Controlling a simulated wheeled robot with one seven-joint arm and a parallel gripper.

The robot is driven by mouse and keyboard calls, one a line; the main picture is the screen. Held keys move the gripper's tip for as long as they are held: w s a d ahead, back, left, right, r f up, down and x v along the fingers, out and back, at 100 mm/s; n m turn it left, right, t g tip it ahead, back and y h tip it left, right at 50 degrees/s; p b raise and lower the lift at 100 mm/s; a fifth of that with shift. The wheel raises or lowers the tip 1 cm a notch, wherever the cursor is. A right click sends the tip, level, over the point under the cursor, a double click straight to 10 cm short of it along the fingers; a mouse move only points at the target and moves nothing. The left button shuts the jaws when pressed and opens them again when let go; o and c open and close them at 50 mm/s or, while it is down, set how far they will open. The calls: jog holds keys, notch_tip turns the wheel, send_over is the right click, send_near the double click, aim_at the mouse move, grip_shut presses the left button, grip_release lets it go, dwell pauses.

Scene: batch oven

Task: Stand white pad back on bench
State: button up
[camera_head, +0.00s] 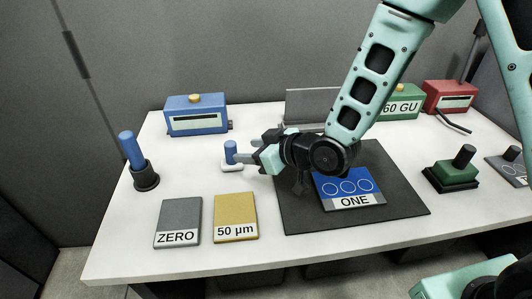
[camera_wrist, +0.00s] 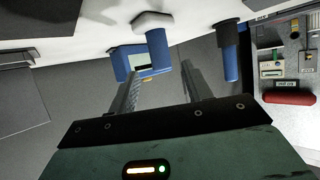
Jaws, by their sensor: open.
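The white pad (camera_head: 231,168) rests base down on the bench (camera_head: 130,250), with its blue handle (camera_head: 230,151) upright. My gripper (camera_head: 254,150) is just right of the handle, its fingers pointing left towards it. The fingers are open with nothing held between them. In the wrist view the white pad (camera_wrist: 152,19) and its blue handle lie past my open fingertips (camera_wrist: 161,74). The handle appears apart from the fingers, though the gap is small and hard to judge.
A blue cylinder in a black holder (camera_head: 146,178) stands at left. A blue box (camera_head: 195,114) is behind. The grey ZERO plate (camera_head: 178,216) and yellow 50 µm plate (camera_head: 235,212) lie in front. The blue ONE block (camera_head: 350,186) sits on a black mat (camera_head: 300,218) below my arm.

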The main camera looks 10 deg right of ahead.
jog(key=s+d+r+g+h, duration=0.2)
jog(key=s+d+g+h, duration=0.1)
jog(key=s, duration=0.5)
jog(key=s+d+r+m+g+h, duration=0.1)
jog(key=s+d+r+g+h, duration=0.1)
jog(key=s, duration=0.7)
jog(key=s+d+r+g+h, duration=0.2)
jog(key=s+d+g+h, duration=0.1)
jog(key=s, duration=0.6)
jog(key=shift+d+r+m+g+h, duration=0.25)
jog(key=shift+d+m+g+h, duration=0.05)
jog(key=shift+d+g, duration=0.1)
